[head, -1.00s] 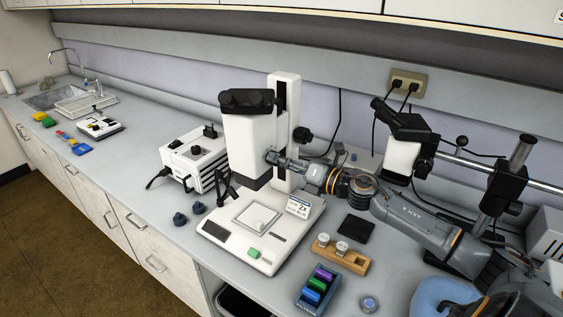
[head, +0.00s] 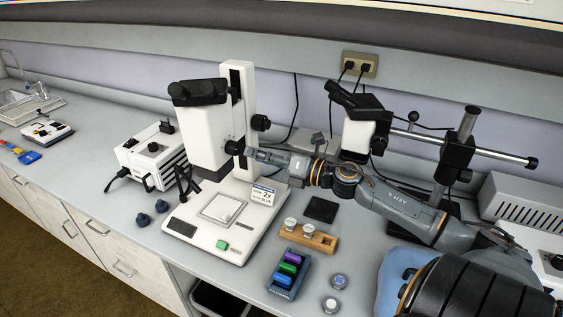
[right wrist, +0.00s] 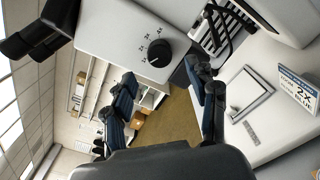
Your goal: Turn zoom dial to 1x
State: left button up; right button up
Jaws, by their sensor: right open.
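The microscope (head: 205,135) is a white stand with a black eyepiece head. Its black round zoom dial (right wrist: 159,52) sits on the white side of the head, with printed marks around it. The label card (right wrist: 301,91) on the base reads 2X; it also shows in the head view (head: 263,195). My right gripper (right wrist: 163,95) is open, with its dark fingers apart and empty. The dial shows above the gap between them, not clearly enclosed. In the head view the right gripper (head: 249,154) is beside the right side of the head. My left gripper is not in view.
A wooden holder with white-topped pieces (head: 308,237), a rack of coloured blocks (head: 289,270) and a black pad (head: 321,209) lie right of the base. A second microscope (head: 362,135) stands behind my right arm.

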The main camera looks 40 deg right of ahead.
jog(key=v, duration=0.6)
jog(key=shift+s, duration=0.15)
dwell(0.4)
